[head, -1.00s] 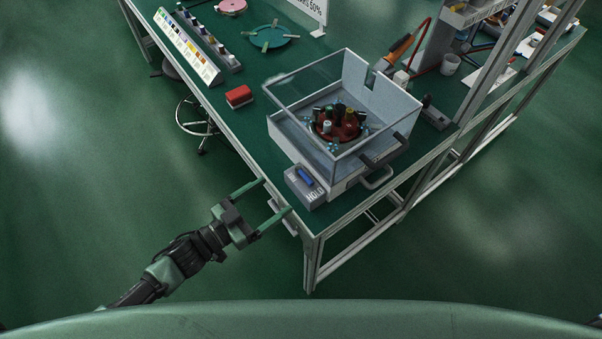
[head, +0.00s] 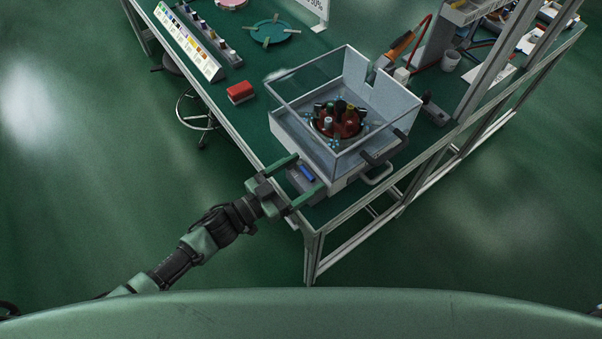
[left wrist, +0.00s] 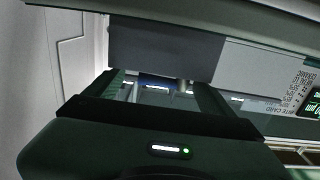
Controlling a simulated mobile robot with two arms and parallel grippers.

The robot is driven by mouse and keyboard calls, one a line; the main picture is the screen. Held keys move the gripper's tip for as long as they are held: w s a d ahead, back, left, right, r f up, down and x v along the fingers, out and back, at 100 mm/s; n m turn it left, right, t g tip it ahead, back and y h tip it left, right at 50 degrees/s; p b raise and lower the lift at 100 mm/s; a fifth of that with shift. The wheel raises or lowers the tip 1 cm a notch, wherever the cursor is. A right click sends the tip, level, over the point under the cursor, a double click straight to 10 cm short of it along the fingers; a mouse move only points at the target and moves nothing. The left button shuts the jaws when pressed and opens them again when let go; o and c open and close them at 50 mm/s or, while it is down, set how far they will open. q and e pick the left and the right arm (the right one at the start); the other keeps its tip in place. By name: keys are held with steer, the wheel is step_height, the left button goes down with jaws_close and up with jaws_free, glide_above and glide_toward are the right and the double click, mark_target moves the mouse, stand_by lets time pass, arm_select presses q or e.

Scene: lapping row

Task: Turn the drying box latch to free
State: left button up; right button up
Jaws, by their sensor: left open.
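The drying box (head: 395,103) is a clear-walled box on a pale base at the bench corner, with dark vials on a red holder inside. Its latch is a blue handle (head: 307,173) on a grey block (head: 297,181) at the box's near left corner. My left gripper (head: 309,171) is open, with one finger on each side of the blue handle; I cannot tell whether they touch it. The left finger hides the block's lettering. In the left wrist view, a blue strip (left wrist: 155,84) shows between the open fingers. My right gripper is out of view.
A red block (head: 240,92) lies left of the box on the green bench top (head: 255,120). A rack of small bottles (head: 215,45) and a teal disc (head: 268,33) stand farther back. A handle (head: 377,175) sticks out from the box's front. A stool (head: 197,110) stands beside the bench.

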arm_select(q)
steer(key=c, duration=1.3)
steer(key=shift+c, duration=0.2)
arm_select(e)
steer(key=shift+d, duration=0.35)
